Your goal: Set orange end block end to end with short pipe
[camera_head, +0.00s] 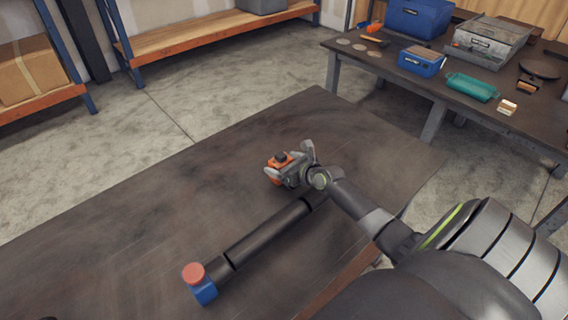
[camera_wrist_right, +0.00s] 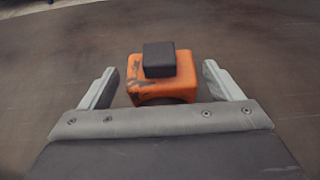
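The orange end block (camera_head: 279,161), with a dark square knob on top, sits on the dark table. In the right wrist view the orange end block (camera_wrist_right: 163,85) lies between the two fingers of my right gripper (camera_wrist_right: 160,70), with a gap on each side. In the head view my right gripper (camera_head: 284,168) is at the block, fingers apart. A dark pipe run lies diagonally on the table, with a long middle pipe (camera_head: 268,232). At its far right end is a short pipe (camera_head: 314,196), partly hidden by my right arm. The orange block is apart from it. My left gripper is not in view.
A blue end block (camera_head: 204,291) with a red round face stands at the near left end of the run. The tabletop (camera_head: 190,180) left of the pipes is clear. A side bench (camera_head: 400,75) with boxes and tools stands at the back right, beyond a floor gap.

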